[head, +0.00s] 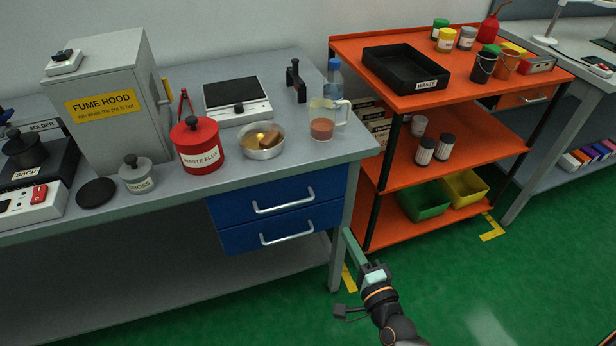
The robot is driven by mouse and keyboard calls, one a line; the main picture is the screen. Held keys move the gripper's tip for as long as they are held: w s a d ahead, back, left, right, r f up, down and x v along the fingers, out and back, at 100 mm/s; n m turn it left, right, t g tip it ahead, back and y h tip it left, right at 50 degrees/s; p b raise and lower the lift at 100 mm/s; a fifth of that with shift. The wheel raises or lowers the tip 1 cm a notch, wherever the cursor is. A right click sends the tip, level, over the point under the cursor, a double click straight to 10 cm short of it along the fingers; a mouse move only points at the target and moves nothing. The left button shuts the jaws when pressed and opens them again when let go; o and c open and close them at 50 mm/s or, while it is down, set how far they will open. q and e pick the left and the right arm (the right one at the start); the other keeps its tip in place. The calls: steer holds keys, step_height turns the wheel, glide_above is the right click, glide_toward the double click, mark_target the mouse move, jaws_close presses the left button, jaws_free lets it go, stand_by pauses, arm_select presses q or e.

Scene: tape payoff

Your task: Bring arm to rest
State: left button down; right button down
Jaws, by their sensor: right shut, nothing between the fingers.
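My right arm comes in from the bottom of the head view. Its gripper (350,240) is shut and empty. In the picture it lies just right of the bench's front corner leg and below the blue drawers. It appears apart from the bench and the cart, though the exact gap is hard to judge. My left arm and gripper are not in view.
The grey bench (180,190) holds a red waste flux can (198,150), a metal bowl (262,150) and a beaker (321,125). The orange cart (440,100) carries a black waste tray (385,78). Green floor (520,285) is clear at the lower right.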

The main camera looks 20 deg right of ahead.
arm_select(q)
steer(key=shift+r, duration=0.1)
